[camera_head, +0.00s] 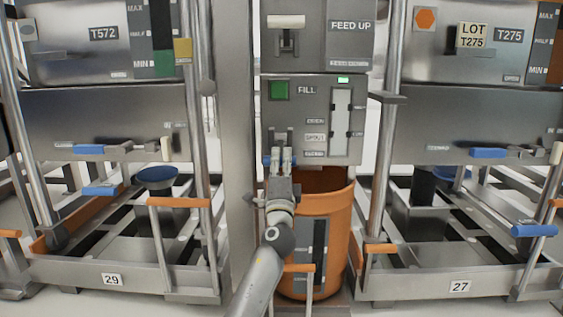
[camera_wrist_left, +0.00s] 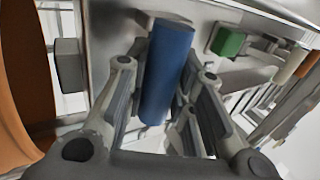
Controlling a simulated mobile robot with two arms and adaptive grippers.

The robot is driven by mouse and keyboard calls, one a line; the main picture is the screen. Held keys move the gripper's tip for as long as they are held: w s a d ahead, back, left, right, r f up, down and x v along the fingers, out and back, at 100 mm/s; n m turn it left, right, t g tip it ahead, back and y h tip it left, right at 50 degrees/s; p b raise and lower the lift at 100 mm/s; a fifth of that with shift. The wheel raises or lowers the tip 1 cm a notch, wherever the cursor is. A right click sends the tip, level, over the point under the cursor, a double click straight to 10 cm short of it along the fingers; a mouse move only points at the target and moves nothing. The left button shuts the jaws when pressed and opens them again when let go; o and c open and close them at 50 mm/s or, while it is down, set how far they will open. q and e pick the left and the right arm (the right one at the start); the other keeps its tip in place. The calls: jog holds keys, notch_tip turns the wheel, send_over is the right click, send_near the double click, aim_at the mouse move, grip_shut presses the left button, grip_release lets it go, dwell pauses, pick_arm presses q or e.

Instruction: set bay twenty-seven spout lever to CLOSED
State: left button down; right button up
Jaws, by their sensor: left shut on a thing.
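My left gripper (camera_head: 280,158) is in front of the middle fill panel (camera_head: 300,108), shut on a blue handle. The blue handle (camera_wrist_left: 168,72) stands between the fingers in the left wrist view; in the head view only a bit shows left of the fingers. Beside it the panel carries small labels, one seemingly reading SPOUT (camera_head: 314,138). The bay with plate 27 (camera_head: 459,286) is at right. A blue-gripped lever (camera_head: 488,153) lies about level on its front, and another blue handle (camera_head: 535,230) is lower right. My right gripper is out of view.
An orange bin (camera_head: 325,205) stands below and behind my left gripper. A green button (camera_head: 279,90) marked FILL is above. Bay 29 (camera_head: 112,280) is at left, with metal posts and orange-capped rails on both sides.

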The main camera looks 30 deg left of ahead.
pick_arm(q)
jog(key=shift+w+a+f, duration=0.1)
jog(key=shift+a+f, duration=0.05)
jog(key=shift+f, duration=0.3)
jog(key=c, duration=1.6)
grip_release()
jog(key=shift+c, duration=0.2)
jog(key=o, duration=0.6)
jog(key=shift+w+f, duration=0.1)
jog(key=shift+o, duration=0.2)
jog(key=v, duration=1.2)
